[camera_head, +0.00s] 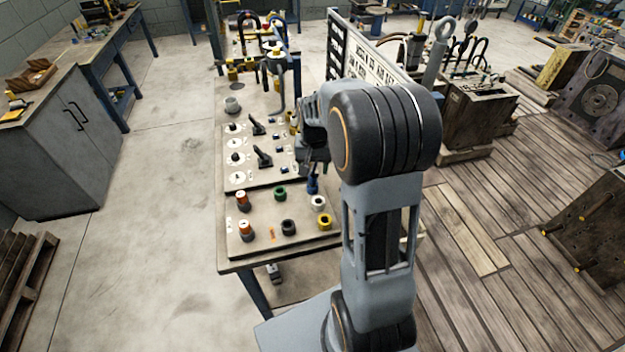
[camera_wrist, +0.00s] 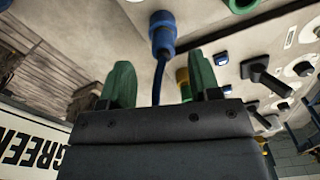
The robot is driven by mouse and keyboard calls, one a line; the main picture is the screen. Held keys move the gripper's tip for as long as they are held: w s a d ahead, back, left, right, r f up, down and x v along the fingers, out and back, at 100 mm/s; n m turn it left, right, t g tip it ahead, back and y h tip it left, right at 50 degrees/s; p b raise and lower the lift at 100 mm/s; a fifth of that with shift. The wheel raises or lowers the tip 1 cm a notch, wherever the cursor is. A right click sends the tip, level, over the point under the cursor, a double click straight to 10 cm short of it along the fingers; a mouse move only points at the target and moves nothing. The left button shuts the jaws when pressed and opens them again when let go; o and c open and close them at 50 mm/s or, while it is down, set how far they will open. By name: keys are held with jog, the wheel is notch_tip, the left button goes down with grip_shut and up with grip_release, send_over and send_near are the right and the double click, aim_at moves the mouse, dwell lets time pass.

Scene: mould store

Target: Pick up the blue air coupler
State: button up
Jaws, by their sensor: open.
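The blue air coupler (camera_head: 313,184) stands on the work table's panel in the head view, just below my gripper (camera_head: 313,160). In the wrist view the blue coupler (camera_wrist: 162,36) is a ribbed blue cylinder at the top centre, with a thin blue hose running from it. My gripper (camera_wrist: 160,75) shows there as two green fingers spread apart, with nothing gripped. The coupler lies beyond the fingertips, roughly in line with the gap. My arm hides part of the table in the head view.
On the panel near the coupler are a green ring (camera_head: 280,193), a white ring (camera_head: 318,202), a yellow ring (camera_head: 324,221) and a black ring (camera_head: 288,227). Black levers (camera_head: 263,157) stand behind. A white upright board (camera_head: 362,68) rises at the back right. The floor at left is open.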

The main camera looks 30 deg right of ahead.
aim_at(313, 173)
jog(key=shift+w+f+p, duration=0.15)
jog(key=shift+f+p, duration=0.1)
jog(key=shift+f, duration=1.15)
jog(key=shift+w+f+p, duration=0.1)
jog(key=shift+f+p, duration=0.15)
jog(key=shift+f, duration=1.15)
jog(key=c, duration=1)
